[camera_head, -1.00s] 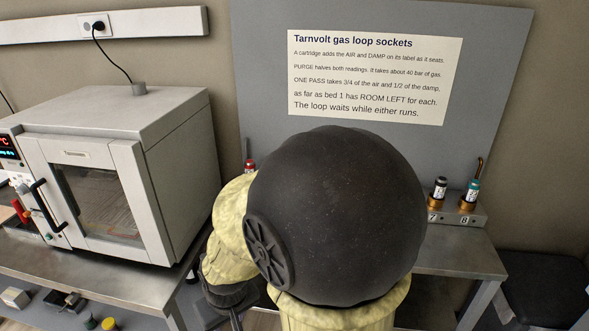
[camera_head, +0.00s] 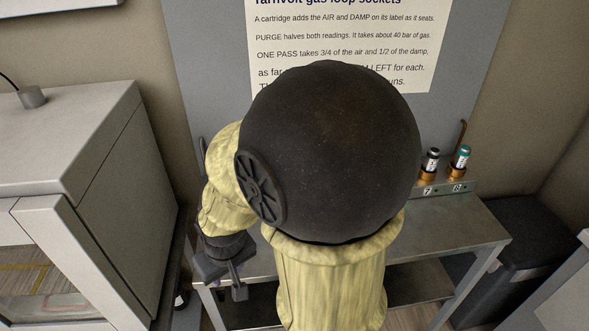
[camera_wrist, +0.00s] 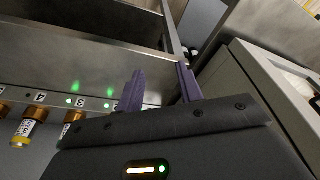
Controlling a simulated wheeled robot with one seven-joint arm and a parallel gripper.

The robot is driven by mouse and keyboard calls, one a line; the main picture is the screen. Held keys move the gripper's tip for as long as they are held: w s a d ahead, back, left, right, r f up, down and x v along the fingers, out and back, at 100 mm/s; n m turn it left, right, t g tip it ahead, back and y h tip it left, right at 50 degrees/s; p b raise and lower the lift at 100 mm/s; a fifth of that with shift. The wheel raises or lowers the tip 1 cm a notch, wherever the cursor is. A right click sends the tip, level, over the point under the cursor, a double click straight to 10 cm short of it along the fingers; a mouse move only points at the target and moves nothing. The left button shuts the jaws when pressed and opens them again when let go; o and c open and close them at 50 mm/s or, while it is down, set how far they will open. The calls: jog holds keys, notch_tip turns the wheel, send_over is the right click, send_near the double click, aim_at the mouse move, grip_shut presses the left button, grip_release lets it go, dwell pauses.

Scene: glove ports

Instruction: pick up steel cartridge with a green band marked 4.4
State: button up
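A cartridge with a teal-green band (camera_head: 460,158) stands in socket 8 at the right end of the rail. Its label is too small to read, so I cannot tell if it says 4.4. My gripper (camera_head: 223,282) is low at the left, above the bench and well away from that cartridge. In the wrist view my gripper (camera_wrist: 160,88) has its two purple fingers apart with nothing between them. My own arm hides the middle of the rail in the head view.
A dark-topped cartridge (camera_head: 430,162) stands in socket 7. The wrist view shows a yellow-banded cartridge (camera_wrist: 28,128) by number 4 and another, partly hidden, by number 3.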

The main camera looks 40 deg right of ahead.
jog(key=shift+w, duration=0.2)
jog(key=shift+o, duration=1.3)
jog(key=shift+s+a, duration=0.15)
jog(key=shift+s, duration=0.05)
jog(key=o, duration=0.3)
jog(key=shift+r, duration=0.15)
jog(key=w+d+r+m+h+p, duration=0.15)
jog(key=w+d+r+p, duration=0.4)
jog(key=w+d, duration=0.7)
jog(key=d+r+m+p, duration=0.1)
jog(key=d+r, duration=0.1)
jog(key=d, duration=0.4)
jog(key=w+d+r+m+t+p, duration=0.1)
jog(key=d+r, duration=0.1)
jog(key=d, duration=0.4)
jog(key=d+r+m+p, duration=0.1)
jog(key=d+r, duration=0.1)
jog(key=d, duration=0.5)
jog(key=shift+w+r+t, duration=0.1)
jog(key=shift+w+t, duration=0.15)
jog(key=shift+t, duration=0.05)
jog(key=p+x, duration=0.2)
jog(key=x, duration=1)
jog(key=shift+d, duration=0.15)
